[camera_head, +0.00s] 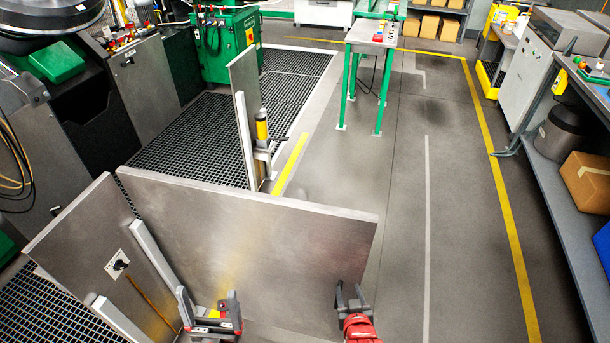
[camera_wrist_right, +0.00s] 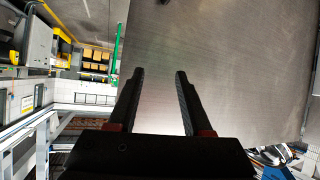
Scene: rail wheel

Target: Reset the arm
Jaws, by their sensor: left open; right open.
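My left gripper (camera_head: 213,303) is at the bottom of the head view, low in front of the large metal panel (camera_head: 255,225). Its jaws are apart; a small red and yellow part shows between or behind them, and I cannot tell which. My right gripper (camera_head: 350,290) is near the panel's lower right edge, with its red wrist below. In the right wrist view its two dark fingers (camera_wrist_right: 158,75) are spread with nothing between them. The metal panel (camera_wrist_right: 220,75) fills the background behind them there. I cannot tell whether either gripper touches the panel.
A second panel (camera_head: 85,240) with a switch plate stands at left. A narrow panel (camera_head: 244,85) with a yellow-topped post (camera_head: 262,128) stands beyond. A green-legged table (camera_head: 374,40) is at the back. The right workbench (camera_head: 560,210) borders open floor (camera_head: 400,190).

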